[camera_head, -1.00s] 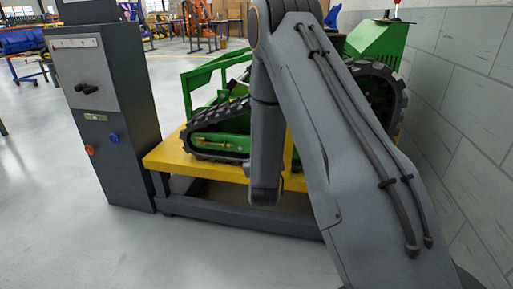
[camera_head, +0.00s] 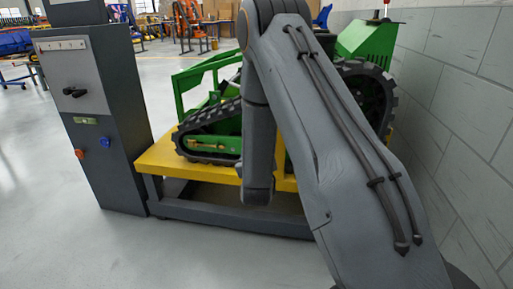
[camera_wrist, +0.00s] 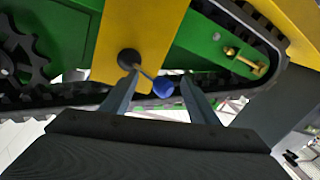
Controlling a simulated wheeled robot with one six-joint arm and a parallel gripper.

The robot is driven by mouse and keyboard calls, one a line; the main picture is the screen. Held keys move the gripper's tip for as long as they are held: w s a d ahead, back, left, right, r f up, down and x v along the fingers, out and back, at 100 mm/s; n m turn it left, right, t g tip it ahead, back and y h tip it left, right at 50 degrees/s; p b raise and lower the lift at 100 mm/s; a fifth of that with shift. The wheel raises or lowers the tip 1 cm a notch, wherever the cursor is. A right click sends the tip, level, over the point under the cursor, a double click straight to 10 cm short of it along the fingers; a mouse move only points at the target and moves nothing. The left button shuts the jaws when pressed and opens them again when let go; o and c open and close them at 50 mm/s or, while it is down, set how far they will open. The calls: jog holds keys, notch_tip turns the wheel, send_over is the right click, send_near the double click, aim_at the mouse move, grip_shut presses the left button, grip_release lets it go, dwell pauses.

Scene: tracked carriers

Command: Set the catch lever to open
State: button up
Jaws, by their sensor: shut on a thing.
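The catch lever (camera_wrist: 163,86) shows in the wrist view as a thin rod with a blue knob. Its rod runs from a dark round pivot (camera_wrist: 128,60) on a yellow upright plate (camera_wrist: 112,35) down and right to the knob. In the head view my own arm hides the gripper and the lever. The green tracked carrier (camera_head: 212,138) stands on a yellow-topped stand (camera_head: 158,158) beyond my arm.
A grey control cabinet (camera_head: 118,110) with knobs and buttons stands left of the stand. A grey block wall (camera_head: 460,110) is close on the right. Clear floor (camera_head: 60,230) lies at the front left. A brass-coloured fitting (camera_wrist: 245,63) is on the carrier's green side.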

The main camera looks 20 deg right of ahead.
jog(key=shift+w+a+r, duration=0.25)
jog(key=shift+a, duration=0.1)
jog(key=p+v, duration=0.1)
jog(key=v, duration=0.7)
jog(key=shift+d+f, duration=0.2)
jog(key=shift+d, duration=0.2)
jog(key=shift+s+a, duration=0.1)
jog(key=shift+s, duration=0.05)
